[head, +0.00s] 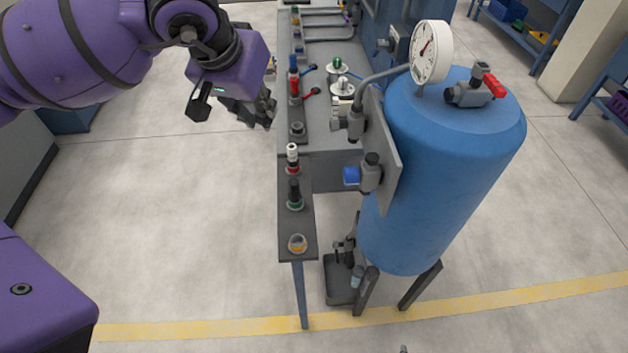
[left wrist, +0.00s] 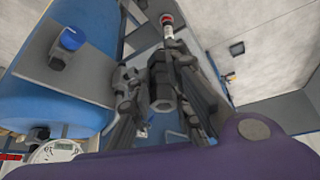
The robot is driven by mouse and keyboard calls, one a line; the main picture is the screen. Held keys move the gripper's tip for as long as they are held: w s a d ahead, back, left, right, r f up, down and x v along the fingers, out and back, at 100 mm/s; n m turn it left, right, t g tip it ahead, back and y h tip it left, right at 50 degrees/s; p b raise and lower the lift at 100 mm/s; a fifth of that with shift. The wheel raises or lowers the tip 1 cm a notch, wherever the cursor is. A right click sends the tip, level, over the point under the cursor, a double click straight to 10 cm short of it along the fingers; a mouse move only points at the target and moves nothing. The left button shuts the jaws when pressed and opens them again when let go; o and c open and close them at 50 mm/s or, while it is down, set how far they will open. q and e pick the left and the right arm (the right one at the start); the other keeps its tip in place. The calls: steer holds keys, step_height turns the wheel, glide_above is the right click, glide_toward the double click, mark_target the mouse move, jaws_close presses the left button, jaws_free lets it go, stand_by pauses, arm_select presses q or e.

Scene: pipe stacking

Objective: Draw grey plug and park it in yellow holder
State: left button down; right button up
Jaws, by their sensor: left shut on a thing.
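My left gripper (head: 262,110) is left of the bench edge, above floor level. In the left wrist view, its fingers (left wrist: 160,75) are shut on a grey, round-ended piece, the grey plug (left wrist: 162,103). The plug is hard to make out in the head view. The yellow holder (head: 297,244) is a ring at the near end of the dark strip on the bench, with no plug seen standing in it. A grey ring-shaped fitting (head: 297,129) sits further back, just right of the gripper. My right gripper is not in view.
A white and red plug (head: 292,158) and a dark plug in a green ring (head: 294,194) stand on the strip. Red and blue handled valves (head: 294,88) stand behind. A blue tank (head: 450,170) with a gauge (head: 432,52) stands at the right. Floor left is clear.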

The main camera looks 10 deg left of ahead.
arm_select(q)
steer(key=s+d+f+m+b, duration=0.1)
steer(key=s+d+f, duration=0.1)
steer(key=f, duration=0.6)
steer(key=s+d+f+m+g+h+b, duration=0.1)
steer(key=s+f, duration=0.3)
steer(key=f, duration=0.4)
steer(key=s+d+f+m+g+b, duration=0.1)
steer(key=s+d+f+m, duration=0.1)
steer(key=f, duration=0.6)
steer(key=shift+s+d+f+h+b, duration=0.3)
steer(key=shift+s+d+b, duration=0.1)
steer(key=shift+d, duration=0.5)
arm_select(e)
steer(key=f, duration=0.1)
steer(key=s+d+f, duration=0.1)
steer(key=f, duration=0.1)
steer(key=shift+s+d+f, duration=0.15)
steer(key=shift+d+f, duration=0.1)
arm_select(q)
steer(key=shift+r, duration=0.1)
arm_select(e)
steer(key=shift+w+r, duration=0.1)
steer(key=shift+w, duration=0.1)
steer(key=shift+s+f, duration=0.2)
